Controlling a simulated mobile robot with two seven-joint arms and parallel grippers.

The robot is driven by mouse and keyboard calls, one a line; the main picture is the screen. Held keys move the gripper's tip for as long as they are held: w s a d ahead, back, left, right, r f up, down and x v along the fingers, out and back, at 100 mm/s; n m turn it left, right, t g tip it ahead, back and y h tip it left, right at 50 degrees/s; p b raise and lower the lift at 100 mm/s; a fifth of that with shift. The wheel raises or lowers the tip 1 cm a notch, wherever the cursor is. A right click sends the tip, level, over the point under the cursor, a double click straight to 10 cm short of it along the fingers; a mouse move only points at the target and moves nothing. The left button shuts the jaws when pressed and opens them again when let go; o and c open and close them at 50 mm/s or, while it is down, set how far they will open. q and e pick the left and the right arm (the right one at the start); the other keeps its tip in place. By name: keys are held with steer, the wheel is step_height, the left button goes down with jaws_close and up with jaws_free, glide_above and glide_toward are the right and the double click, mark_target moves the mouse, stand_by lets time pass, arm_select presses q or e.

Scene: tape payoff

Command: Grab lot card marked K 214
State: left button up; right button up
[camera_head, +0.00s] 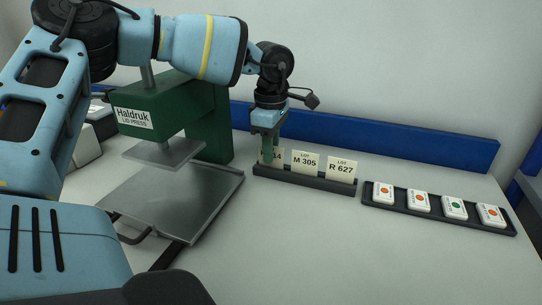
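A dark card rack (305,179) stands on the bench and holds three cream lot cards upright. The leftmost card (277,156) is mostly hidden behind my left gripper; only "14" of its marking shows. Beside it stand the card marked M 305 (305,162) and the card marked R 627 (341,169). My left gripper (269,154) points down at the leftmost card, with a finger in front of it. I cannot tell whether the fingers are closed on the card. The card's lower edge is still at the rack. My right gripper is not in view.
A green Haldruk lid press (208,125) with a grey metal plate (180,200) stands left of the rack. A dark tray (440,217) with several white boxes with orange or green dots lies to the right. The front of the bench is clear.

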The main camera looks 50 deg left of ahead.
arm_select(q)
jaws_close()
step_height(320, 180, up, 10)
steer(key=shift+r+p, duration=0.1)
steer(key=shift+p, duration=0.25)
